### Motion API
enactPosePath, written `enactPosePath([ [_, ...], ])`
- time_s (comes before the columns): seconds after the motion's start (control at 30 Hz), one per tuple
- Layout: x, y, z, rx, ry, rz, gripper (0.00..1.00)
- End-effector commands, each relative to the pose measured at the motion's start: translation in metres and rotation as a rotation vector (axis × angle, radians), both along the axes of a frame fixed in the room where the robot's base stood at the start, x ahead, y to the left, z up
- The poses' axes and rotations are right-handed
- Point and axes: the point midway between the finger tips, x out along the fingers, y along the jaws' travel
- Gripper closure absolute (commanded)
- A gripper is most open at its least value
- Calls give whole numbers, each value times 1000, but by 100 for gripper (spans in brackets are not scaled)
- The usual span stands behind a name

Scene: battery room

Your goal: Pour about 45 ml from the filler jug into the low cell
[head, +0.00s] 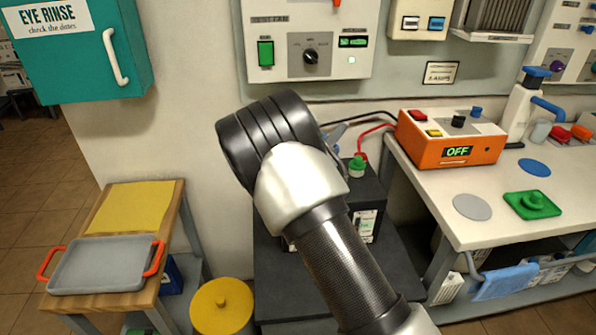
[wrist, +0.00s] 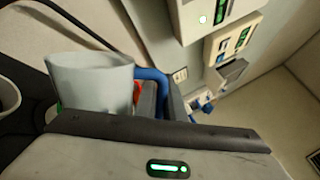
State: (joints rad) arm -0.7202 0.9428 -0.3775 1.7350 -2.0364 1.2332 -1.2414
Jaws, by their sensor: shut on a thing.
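In the wrist view the filler jug (wrist: 92,82), a pale grey translucent vessel, hangs beyond my gripper (wrist: 160,100). Its blue handle (wrist: 152,76) runs between the dark jaws, which are shut on it. The jug looks tilted in this view; its contents and spout are not clear. In the head view my arm covers the gripper and nearly all of the jug. The dark battery (head: 371,197) stands behind my arm, with a green cap (head: 357,167) on its top. The low cell itself cannot be made out.
An orange charger (head: 450,138) reading OFF sits on the right bench, with a white bottle (head: 520,112) and a green dish (head: 533,205). A grey tray (head: 105,266) lies on the left wooden table. A yellow-lidded bin (head: 222,305) stands on the floor.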

Motion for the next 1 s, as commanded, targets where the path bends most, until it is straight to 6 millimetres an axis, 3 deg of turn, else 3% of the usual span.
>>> enactPosePath([
  [1.0,3,8,0,-107,46,0,100],
])
